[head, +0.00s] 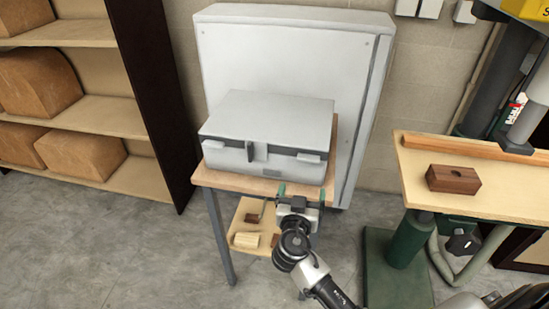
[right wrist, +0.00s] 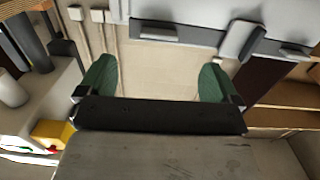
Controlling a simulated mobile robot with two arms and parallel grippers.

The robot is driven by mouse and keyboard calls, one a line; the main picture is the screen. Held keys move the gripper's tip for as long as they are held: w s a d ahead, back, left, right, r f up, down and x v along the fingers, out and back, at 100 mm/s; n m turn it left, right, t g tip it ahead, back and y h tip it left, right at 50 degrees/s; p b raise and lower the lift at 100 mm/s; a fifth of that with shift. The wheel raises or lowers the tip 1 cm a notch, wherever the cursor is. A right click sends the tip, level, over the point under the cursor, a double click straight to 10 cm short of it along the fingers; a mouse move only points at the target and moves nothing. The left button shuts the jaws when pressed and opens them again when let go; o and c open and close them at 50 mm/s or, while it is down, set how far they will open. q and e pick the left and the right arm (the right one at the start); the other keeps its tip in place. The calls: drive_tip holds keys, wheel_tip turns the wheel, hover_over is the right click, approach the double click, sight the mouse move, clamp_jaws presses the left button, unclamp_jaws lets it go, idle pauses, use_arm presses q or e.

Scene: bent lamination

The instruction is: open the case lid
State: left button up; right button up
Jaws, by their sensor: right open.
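The light grey case (head: 268,116) sits shut on a small wooden-topped table (head: 228,182), with its lid down. A dark band, two latches and a dark handle (head: 250,151) run along its front. Part of the case front also shows at the top of the right wrist view (right wrist: 190,32). My right gripper (head: 301,193) is in front of the case's lower right front, near the table edge. Its green fingers (right wrist: 154,82) are spread apart with nothing between them, and the case looks beyond the fingertips. My left gripper is not in view.
A large grey cabinet (head: 354,70) stands right behind the case. A dark-sided shelf (head: 150,75) with wooden blocks is at left. At right, a workbench (head: 415,165) carries a drilled dark block (head: 453,179). The table's lower shelf (head: 245,214) holds small wood pieces.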

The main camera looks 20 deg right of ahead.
sight(308, 161)
drive_tip(key=shift+h, duration=0.3)
drive_tip(key=p+x, duration=0.1)
drive_tip(key=x, duration=0.2)
drive_tip(key=r+p+x, duration=0.1)
drive_tip(key=x, duration=0.2)
drive_tip(key=p+x, duration=0.1)
drive_tip(key=x, duration=0.2)
drive_tip(key=shift+w+r, duration=0.2)
drive_tip(key=shift+w, duration=0.1)
drive_tip(key=shift+w+d+f, duration=0.1)
drive_tip(key=shift+w+d, duration=0.35)
drive_tip(key=shift+w, duration=0.15)
drive_tip(key=shift+c, duration=0.2)
